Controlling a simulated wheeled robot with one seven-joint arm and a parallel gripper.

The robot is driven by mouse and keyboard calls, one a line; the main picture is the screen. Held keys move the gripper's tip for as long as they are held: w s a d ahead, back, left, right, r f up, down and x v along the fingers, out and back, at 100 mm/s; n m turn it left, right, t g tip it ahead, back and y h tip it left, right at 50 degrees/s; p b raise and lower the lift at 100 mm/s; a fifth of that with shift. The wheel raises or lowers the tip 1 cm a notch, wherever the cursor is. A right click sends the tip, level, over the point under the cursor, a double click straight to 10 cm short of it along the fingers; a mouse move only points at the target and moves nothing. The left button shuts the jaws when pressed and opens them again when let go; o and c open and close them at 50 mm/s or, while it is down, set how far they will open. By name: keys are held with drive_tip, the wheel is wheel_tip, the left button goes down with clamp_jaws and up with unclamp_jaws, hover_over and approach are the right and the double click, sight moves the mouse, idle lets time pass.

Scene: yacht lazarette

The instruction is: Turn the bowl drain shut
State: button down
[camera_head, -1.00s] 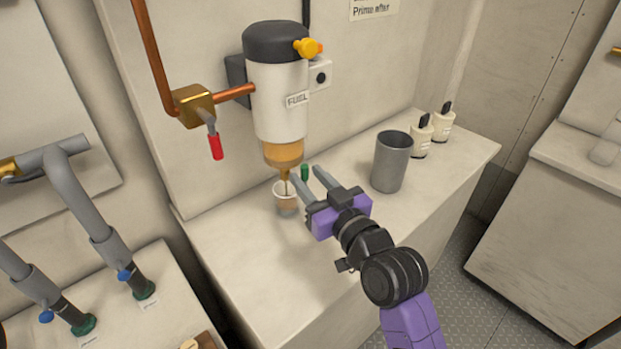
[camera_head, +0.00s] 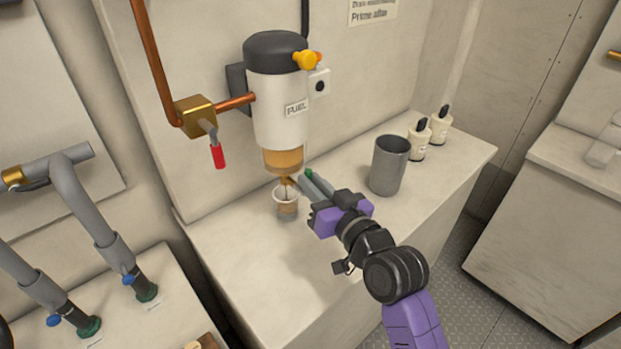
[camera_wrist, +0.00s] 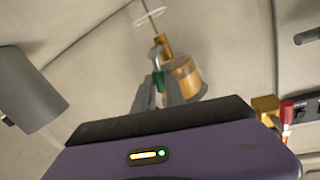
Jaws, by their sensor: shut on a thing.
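The fuel filter (camera_head: 281,105) is a white cylinder with a black top and a "FUEL" label, mounted on the wall. Its amber bowl (camera_head: 283,160) is at the bottom, with a brass drain below it. The green drain handle (camera_head: 309,174) shows between my fingers, and again in the wrist view (camera_wrist: 159,82). My gripper (camera_head: 306,181) is shut on the green handle, reaching in from the right. A small clear cup (camera_head: 287,206) with brownish liquid stands under the drain, and a thin stream runs down into it. The fingers hide part of the handle.
A grey metal cup (camera_head: 388,165) stands right of my gripper, with two small white bottles (camera_head: 438,128) behind it. A red-handled valve (camera_head: 217,152) on a copper pipe is left of the filter. The counter front (camera_head: 290,262) is clear.

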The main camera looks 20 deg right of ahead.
drive_tip(key=shift+w+d+f+m+g+y+p, duration=0.15)
drive_tip(key=shift+d+f+m+g+y+p, duration=0.4)
drive_tip(key=shift+m+p, duration=1.25)
drive_tip(key=shift+w+d+f+m+g+y+p, duration=0.25)
drive_tip(key=shift+d+f+m+p, duration=0.45)
drive_tip(key=shift+m, duration=1.95)
drive_tip(key=shift+w+d+f+m+g+y+p, duration=0.1)
drive_tip(key=shift+d+f+m+g+y+p, duration=0.35)
drive_tip(key=shift+m+p, duration=1.35)
drive_tip(key=shift+f+m+b, duration=0.15)
drive_tip(key=shift+m+b, duration=0.25)
drive_tip(key=shift+m, duration=0.15)
drive_tip(key=c, duration=1.4)
unclamp_jaws()
